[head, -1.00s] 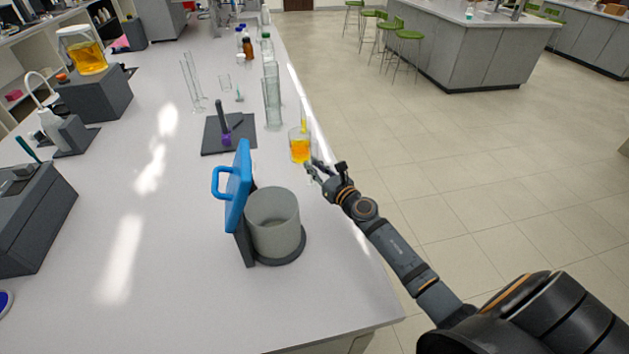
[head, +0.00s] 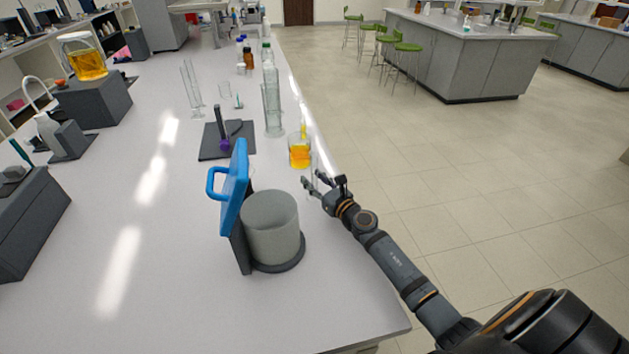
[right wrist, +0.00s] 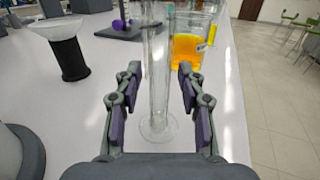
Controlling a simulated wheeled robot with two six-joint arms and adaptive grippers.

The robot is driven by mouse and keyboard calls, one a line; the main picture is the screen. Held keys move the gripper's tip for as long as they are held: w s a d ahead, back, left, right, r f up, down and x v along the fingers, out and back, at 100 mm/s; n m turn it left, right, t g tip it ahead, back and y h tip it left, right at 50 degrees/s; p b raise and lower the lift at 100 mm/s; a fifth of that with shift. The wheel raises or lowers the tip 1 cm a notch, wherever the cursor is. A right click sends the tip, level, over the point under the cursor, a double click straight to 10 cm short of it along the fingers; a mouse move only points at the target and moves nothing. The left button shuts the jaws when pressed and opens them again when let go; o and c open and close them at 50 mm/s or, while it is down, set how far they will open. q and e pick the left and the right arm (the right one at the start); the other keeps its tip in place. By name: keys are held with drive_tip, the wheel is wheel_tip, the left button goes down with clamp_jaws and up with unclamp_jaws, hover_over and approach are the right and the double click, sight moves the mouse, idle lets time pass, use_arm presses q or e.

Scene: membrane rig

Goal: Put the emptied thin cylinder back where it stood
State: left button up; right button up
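The thin cylinder is clear glass and looks empty. It stands upright on its round foot on the bench in the right wrist view (right wrist: 158,85). In the head view it shows faintly just past the right gripper (head: 315,170). My right gripper (head: 324,181) is open. Its two fingers, also in the right wrist view (right wrist: 160,78), stand either side of the cylinder with gaps visible on both sides. A beaker of orange liquid (head: 299,155) stands just beyond it and also shows in the right wrist view (right wrist: 188,48). My left gripper is not in view.
A grey pot (head: 272,228) with a raised blue lid (head: 235,190) stands nearer, left of my right gripper. A dark mat (head: 226,142) holds a purple-based stand. A tall glass cylinder (head: 272,108) stands behind the beaker. The bench edge lies close on the right.

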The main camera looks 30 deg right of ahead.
sight(316, 183)
drive_tip(key=shift+r, duration=0.3)
drive_tip(key=s, duration=0.3)
drive_tip(key=s+f+b, duration=0.1)
drive_tip(key=s, duration=0.1)
drive_tip(key=shift+s+d, duration=0.1)
drive_tip(key=shift+d, duration=0.2)
drive_tip(key=s+b, duration=0.2)
drive_tip(key=s, duration=0.1)
drive_tip(key=s+b, duration=0.2)
drive_tip(key=shift+d, duration=0.3)
drive_tip(key=shift+s+d+r, duration=0.15)
drive_tip(key=shift+s+d, duration=0.1)
drive_tip(key=shift+s+r, duration=0.1)
drive_tip(key=shift+s, duration=0.3)
drive_tip(key=shift+s+r+b, duration=0.2)
drive_tip(key=shift+s+b, duration=0.05)
drive_tip(key=shift+b, duration=0.05)
drive_tip(key=shift+f, duration=0.1)
